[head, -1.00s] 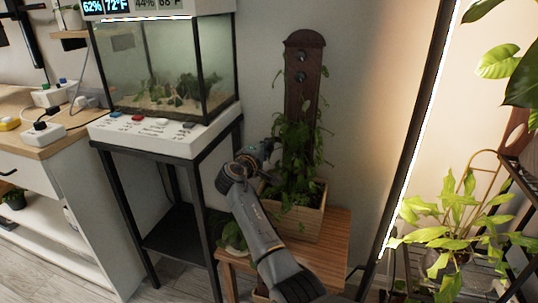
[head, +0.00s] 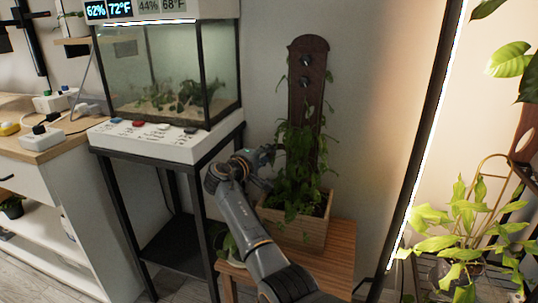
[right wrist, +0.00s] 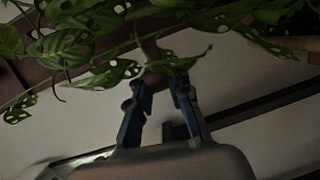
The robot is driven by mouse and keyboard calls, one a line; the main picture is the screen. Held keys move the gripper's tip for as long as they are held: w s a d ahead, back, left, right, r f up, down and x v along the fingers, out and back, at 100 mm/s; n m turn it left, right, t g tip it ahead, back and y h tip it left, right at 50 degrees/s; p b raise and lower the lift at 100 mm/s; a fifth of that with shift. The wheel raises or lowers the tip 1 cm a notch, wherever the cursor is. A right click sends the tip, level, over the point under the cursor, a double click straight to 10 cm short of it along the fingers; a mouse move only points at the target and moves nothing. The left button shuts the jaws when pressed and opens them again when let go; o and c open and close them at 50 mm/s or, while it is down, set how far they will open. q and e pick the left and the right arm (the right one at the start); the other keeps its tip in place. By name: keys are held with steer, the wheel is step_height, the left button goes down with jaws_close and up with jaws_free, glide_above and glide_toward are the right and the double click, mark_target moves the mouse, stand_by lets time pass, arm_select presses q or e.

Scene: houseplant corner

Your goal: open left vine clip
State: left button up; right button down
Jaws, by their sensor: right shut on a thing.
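A climbing plant with green vines (head: 296,150) grows up a dark brown wooden board (head: 306,100) in a wooden planter box (head: 300,232). My right gripper (head: 270,158) is at the left side of the vines, at mid-height. In the right wrist view its blue-padded fingers (right wrist: 160,82) are close together among holed leaves (right wrist: 115,72). They are shut on a pale curved piece (right wrist: 151,48), which seems to be the left vine clip. Leaves hide much of it, so its exact shape is unclear. My left gripper is not in view.
The planter stands on a wooden stool (head: 335,262). A glass terrarium (head: 165,75) on a black stand (head: 125,215) is close on the left. A lit strip on a dark post (head: 418,150) and leafy plants (head: 465,225) are at the right. Wall space beside the board is free.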

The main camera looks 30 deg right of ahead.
steer(key=shift+f, duration=0.2)
steer(key=c, duration=1.3)
jaws_free()
steer(key=shift+o, duration=0.2)
steer(key=shift+r, duration=0.1)
steer(key=shift+a, duration=0.1)
steer(key=v, duration=1.2)
